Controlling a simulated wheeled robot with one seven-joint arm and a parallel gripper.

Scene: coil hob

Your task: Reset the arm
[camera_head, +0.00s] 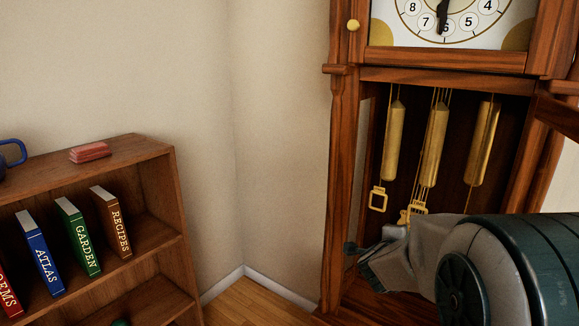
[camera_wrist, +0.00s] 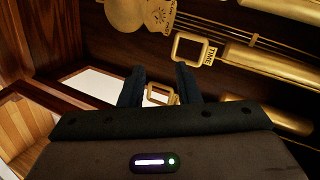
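My gripper (camera_head: 362,266) is at the lower front of a tall wooden clock (camera_head: 343,190), below its hanging brass weights. In the wrist view my gripper (camera_wrist: 160,86) has its two dark fingers spread apart. A small gold square ring (camera_wrist: 158,97) shows between them in the picture; I cannot tell whether it lies between the fingers or beyond them. The left weight (camera_head: 395,140), middle weight (camera_head: 435,145) and right weight (camera_head: 484,143) hang on cords. A square hook ring (camera_wrist: 189,48) beside the word TIME shows in the wrist view.
The clock's dial (camera_head: 450,22) is above the weight compartment. An open wooden door edge (camera_head: 558,115) juts out at right. A bookshelf (camera_head: 150,152) with several books stands at left, with red items (camera_head: 90,152) and a blue mug (camera_head: 12,155) on top. Bare wall lies between.

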